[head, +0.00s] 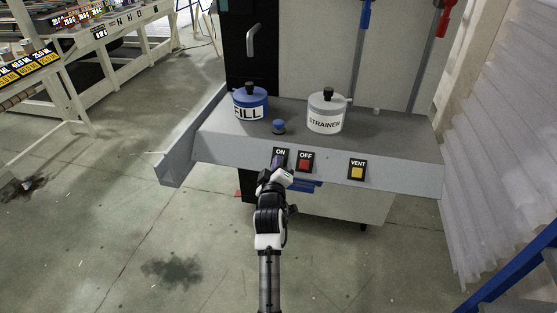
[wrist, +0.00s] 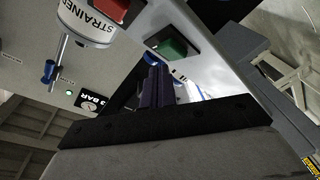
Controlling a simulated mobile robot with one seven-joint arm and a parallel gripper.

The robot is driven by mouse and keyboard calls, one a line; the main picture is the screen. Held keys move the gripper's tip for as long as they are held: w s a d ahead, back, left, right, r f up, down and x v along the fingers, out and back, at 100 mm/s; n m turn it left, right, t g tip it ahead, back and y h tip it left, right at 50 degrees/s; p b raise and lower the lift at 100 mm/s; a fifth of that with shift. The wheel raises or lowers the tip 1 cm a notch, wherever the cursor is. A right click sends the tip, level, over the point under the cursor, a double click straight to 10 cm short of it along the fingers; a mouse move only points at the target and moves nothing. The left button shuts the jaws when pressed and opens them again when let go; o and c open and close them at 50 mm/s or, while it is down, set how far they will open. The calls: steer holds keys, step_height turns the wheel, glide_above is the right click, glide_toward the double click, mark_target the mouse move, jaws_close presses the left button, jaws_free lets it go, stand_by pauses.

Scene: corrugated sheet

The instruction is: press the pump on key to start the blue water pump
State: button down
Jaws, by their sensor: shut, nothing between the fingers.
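The ON key's black plate (head: 280,153) is on the front panel of the grey bench, its lower part hidden by my gripper (head: 280,164) in the head view. In the wrist view the green key (wrist: 172,47) shows clearly, close to the tips of my gripper (wrist: 152,60). The fingers are shut and empty. I cannot tell whether they touch the key. The red OFF key (head: 305,163) is just right of my gripper; it also shows in the wrist view (wrist: 112,9). A blue part (head: 304,186) shows under the bench front, partly hidden; I cannot tell whether it is the pump.
A yellow VENT key (head: 357,172) is farther right on the panel. A blue FILL pot (head: 250,106), a small blue knob (head: 279,127) and a white STRAINER pot (head: 325,114) stand on the bench (head: 225,125). Corrugated sheets (head: 500,120) stand at right. Floor at left is open.

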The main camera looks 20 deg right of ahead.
steer(key=s+a+r+p, duration=0.1)
steer(key=p, duration=0.1)
steer(key=s+a+r+p, duration=0.1)
steer(key=s+r, duration=0.1)
steer(key=shift+r+p, duration=0.3)
steer(key=shift+p, duration=0.05)
stand_by(0.8)
